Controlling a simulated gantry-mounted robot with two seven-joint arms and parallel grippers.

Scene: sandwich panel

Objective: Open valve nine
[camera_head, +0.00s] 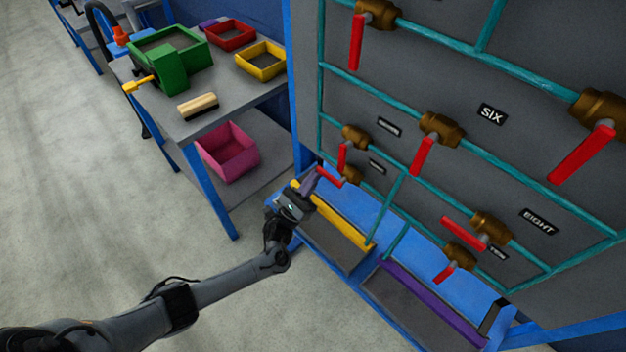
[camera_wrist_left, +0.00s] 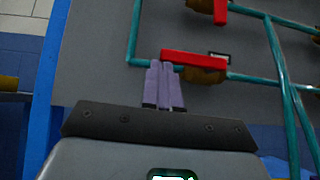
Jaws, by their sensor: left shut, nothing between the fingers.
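The lowest left valve has a brass body (camera_head: 348,175) and a red handle (camera_head: 329,177) that points left, roughly along its pipe. The small label (camera_head: 376,167) beside it is too small to read surely. In the left wrist view the red handle (camera_wrist_left: 192,57) lies nearly level across the brass body (camera_wrist_left: 205,77). My left gripper (camera_head: 312,178) is shut and empty, its purple fingers at the handle's free end. In the wrist view the fingertips (camera_wrist_left: 162,65) overlap the handle's left end; I cannot tell whether they touch. My right gripper is not in view.
Other red-handled valves sit on teal pipes, near labels SIX (camera_head: 491,114) and EIGHT (camera_head: 538,221). A blue ledge with yellow-edged (camera_head: 335,222) and purple-edged (camera_head: 430,302) trays lies below. A workbench (camera_head: 226,96) with bins stands left. The floor left is clear.

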